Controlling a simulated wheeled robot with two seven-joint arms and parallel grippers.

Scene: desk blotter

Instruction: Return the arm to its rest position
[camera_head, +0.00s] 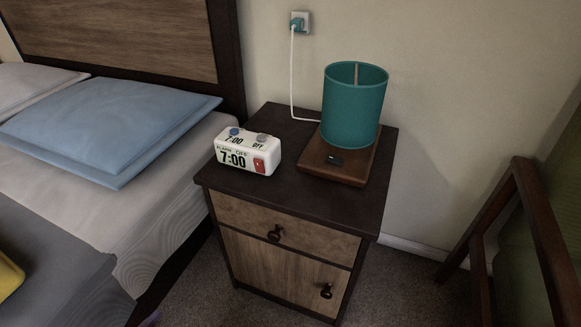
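Neither of my grippers or arms can be made out in the head view. A white alarm clock (247,152) stands on the left of a dark-topped nightstand (281,193). Its front reads 7:00 and has a red switch (259,165). A blue button (234,132) and a grey button (262,137) are on its top. A lamp with a teal shade (353,108) stands upright on a wooden base (337,164), right of the clock and apart from it. A small dark switch is on the base.
A bed with a blue pillow (104,125) is on the left. A white cord (292,80) runs from the wall socket (300,20) behind the lamp. A wooden chair frame (545,235) stands at the right. The nightstand's front top is clear; its drawer (300,241) is closed.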

